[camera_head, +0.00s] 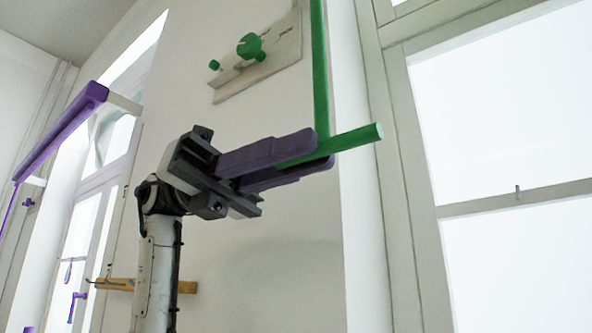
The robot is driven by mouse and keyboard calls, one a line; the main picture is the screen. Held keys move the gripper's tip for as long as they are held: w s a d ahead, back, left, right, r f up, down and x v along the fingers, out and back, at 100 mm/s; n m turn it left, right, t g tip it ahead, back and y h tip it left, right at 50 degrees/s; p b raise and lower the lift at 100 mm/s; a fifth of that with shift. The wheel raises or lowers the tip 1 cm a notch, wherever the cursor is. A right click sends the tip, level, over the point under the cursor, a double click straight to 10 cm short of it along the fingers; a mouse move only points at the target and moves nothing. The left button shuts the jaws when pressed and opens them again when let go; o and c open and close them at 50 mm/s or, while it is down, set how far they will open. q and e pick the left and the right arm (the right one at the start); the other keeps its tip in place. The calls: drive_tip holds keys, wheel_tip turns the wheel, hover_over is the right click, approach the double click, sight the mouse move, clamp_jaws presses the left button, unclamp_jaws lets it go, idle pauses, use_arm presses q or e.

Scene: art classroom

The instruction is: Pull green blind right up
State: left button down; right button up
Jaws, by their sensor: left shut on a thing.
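A green vertical strip (320,70) comes down from the top edge and meets a green bar (358,138) at its lower end. The bar tilts slightly, its right end higher. My left gripper (322,155) comes up from below, and its dark purple fingers are shut on the green bar, hiding the bar's left part. The upper end of the strip and the blind it may belong to are out of frame. My right gripper is not in view.
A pale wall panel with green knobs (249,46) is above my gripper. A window with a pale frame (392,130) stands at right. A purple blind bar (60,130) hangs at left, and a wooden hook rail (120,285) is low on the wall.

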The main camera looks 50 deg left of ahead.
use_arm(q)
drive_tip(key=shift+a+r, duration=0.2)
drive_tip(key=shift+r, duration=0.2)
drive_tip(key=c, duration=1.8)
unclamp_jaws()
drive_tip(key=shift+o, duration=0.2)
drive_tip(key=shift+d+f, duration=0.1)
drive_tip(key=p+v, duration=0.1)
drive_tip(key=v, duration=0.9)
